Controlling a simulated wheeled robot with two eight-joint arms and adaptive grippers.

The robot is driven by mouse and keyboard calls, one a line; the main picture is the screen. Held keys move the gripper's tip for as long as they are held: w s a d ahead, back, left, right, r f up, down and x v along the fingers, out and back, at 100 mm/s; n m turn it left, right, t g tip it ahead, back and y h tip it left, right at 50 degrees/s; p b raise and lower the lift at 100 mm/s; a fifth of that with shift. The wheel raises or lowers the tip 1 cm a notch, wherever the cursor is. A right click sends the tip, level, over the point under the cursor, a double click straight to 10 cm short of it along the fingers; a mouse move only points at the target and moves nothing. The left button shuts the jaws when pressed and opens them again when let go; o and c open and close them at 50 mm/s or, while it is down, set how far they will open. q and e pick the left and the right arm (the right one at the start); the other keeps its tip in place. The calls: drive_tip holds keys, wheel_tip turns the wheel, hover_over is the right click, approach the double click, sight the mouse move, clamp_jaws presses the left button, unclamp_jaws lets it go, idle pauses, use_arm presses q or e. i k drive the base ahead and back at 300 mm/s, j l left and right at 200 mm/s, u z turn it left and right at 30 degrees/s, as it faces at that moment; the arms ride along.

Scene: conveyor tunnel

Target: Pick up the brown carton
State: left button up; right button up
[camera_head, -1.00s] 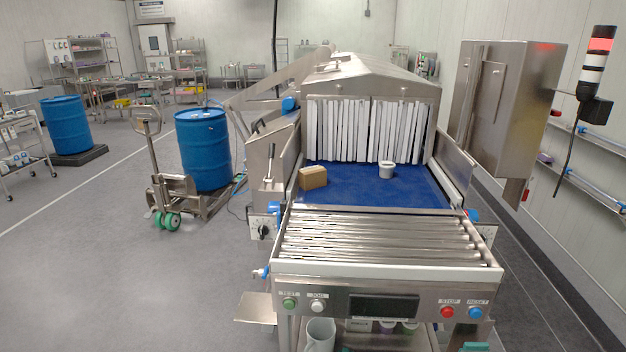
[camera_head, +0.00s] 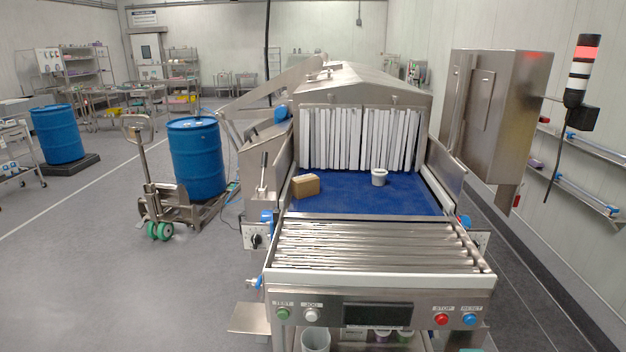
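The brown carton (camera_head: 306,186) is a small box lying on the blue conveyor belt (camera_head: 345,204), near the belt's left side and in front of the white strip curtain. Neither of my grippers shows in the head view, and nothing touches the carton.
A white cup (camera_head: 379,177) stands on the belt right of the carton. A metal roller bed (camera_head: 375,247) and a button panel (camera_head: 376,315) lie in front. The strip curtain (camera_head: 360,138) hangs behind. A pallet jack (camera_head: 150,190) with a blue drum (camera_head: 197,158) stands left.

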sight(305, 186)
drive_tip(key=i+j+z, duration=0.35)
drive_tip(key=j, duration=0.2)
drive_tip(key=i+j+z, duration=0.1)
drive_tip(key=j+z, duration=0.25)
drive_tip(key=j, duration=0.2)
drive_tip(key=i+j+z, duration=0.15)
drive_tip(key=j+z, duration=0.2)
drive_tip(key=j, duration=0.3)
drive_tip(key=j+z, duration=0.35)
drive_tip(key=j, duration=0.25)
drive_tip(key=j+z, duration=0.35)
drive_tip(key=j, duration=0.35)
drive_tip(key=k+j+z, duration=0.15)
drive_tip(key=j+z, duration=0.25)
drive_tip(key=j, duration=0.2)
drive_tip(key=k+j+z, duration=0.35)
drive_tip(key=j, duration=0.3)
drive_tip(key=i, duration=0.1)
